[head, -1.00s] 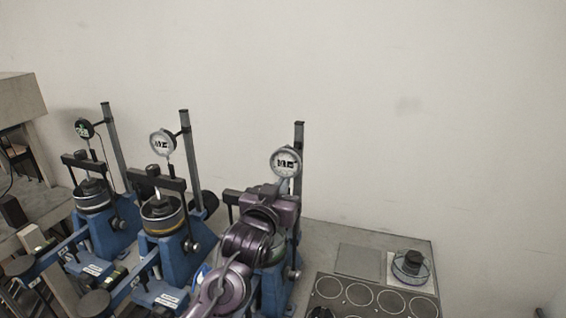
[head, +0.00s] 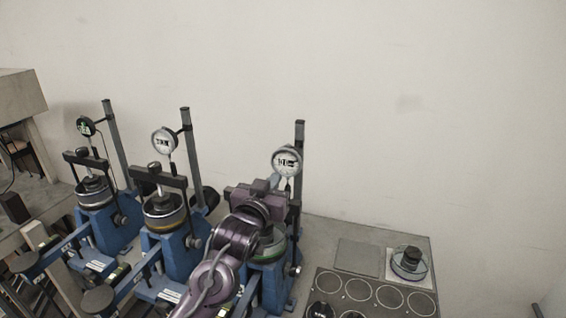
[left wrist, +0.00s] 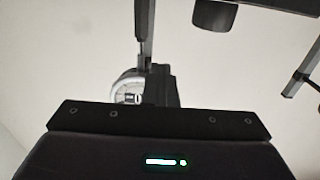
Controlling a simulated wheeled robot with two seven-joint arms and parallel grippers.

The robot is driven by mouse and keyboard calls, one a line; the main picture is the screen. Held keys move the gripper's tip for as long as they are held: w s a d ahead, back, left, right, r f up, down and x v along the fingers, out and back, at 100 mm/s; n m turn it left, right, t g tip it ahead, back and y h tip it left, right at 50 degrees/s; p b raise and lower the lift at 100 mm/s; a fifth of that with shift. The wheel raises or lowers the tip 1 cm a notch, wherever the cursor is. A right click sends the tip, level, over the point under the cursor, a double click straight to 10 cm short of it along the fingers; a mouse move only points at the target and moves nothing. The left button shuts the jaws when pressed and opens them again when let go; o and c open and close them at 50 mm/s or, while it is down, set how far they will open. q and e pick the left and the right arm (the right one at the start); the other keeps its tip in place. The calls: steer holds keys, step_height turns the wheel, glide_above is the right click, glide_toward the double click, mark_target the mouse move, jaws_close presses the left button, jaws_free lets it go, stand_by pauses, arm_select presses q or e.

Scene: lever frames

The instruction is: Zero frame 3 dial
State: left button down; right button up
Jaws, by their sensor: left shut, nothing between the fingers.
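The third lever frame from the left (head: 278,290) is blue with a grey upright post. Its round white-faced dial (head: 286,161) is clamped to the post; its reading is too small to make out. My left gripper (head: 284,183) is shut and empty just below that dial, in front of the post. My purple arm hides much of this frame's middle. In the left wrist view the dial (left wrist: 127,91) shows beyond my gripper (left wrist: 159,84), partly covered by it. I cannot tell whether they touch. My right gripper is not in view.
Two similar frames stand to the left, with a white dial (head: 164,141) and a dark dial (head: 86,126). At right, a dark tray with round recesses (head: 332,311) and a dish-like part (head: 408,264) lie on the bench. The wall behind is bare.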

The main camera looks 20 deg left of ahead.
arm_select(q)
steer(key=shift+d+r, duration=0.1)
steer(key=shift+r, duration=0.05)
steer(key=s, duration=0.6)
steer(key=shift+a+f, duration=0.25)
steer(key=shift+f, duration=0.15)
stand_by(0.4)
